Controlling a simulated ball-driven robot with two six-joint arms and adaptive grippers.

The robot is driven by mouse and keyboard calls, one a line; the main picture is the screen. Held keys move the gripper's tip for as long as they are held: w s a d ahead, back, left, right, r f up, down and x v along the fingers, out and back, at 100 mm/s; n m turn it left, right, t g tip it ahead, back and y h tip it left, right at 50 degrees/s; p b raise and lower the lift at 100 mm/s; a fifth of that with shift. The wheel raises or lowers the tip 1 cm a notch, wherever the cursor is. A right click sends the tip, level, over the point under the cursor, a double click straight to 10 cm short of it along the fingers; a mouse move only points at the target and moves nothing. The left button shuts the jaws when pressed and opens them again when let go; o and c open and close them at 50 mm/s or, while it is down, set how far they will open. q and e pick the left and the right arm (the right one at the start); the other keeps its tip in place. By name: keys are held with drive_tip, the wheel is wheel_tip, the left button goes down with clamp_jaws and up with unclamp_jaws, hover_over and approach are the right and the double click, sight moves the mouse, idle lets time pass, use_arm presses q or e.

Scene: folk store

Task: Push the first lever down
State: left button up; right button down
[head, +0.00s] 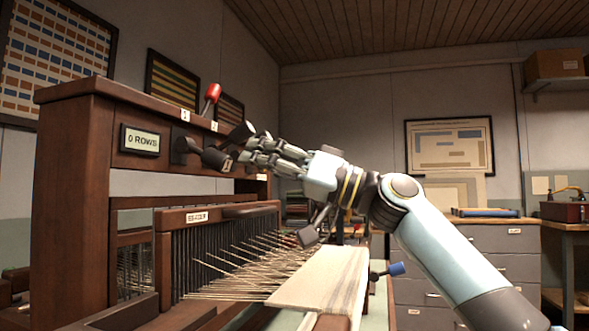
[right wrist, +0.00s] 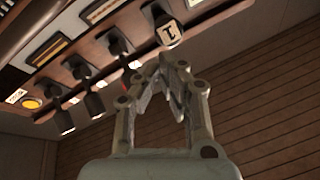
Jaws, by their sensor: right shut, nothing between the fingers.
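The first lever, a dark square-ended lever marked 1 (right wrist: 171,32), sticks out of the wooden loom's front beam. In the head view this dark lever (head: 214,158) points out to the right below the beam top, with a pale tag on its end. My right gripper (head: 248,146) is shut and empty, with its fingertips just right of the lever end. In the right wrist view my right gripper (right wrist: 170,72) has its tips together just below the lever end. I cannot tell whether they touch it. My left gripper is not in view.
More dark levers (right wrist: 119,45) line the beam beyond the first. A red-knobbed lever (head: 212,92) stands on top of the loom (head: 75,170). A counter (head: 140,140) reads 0 ROWS. Below my right arm are warp threads and pale cloth (head: 325,280). Grey drawers (head: 475,265) stand behind.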

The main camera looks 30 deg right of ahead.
drive_tip(key=v, duration=0.9)
drive_tip(key=shift+s+d, duration=0.1)
drive_tip(key=shift+d, duration=0.1)
idle(0.6)
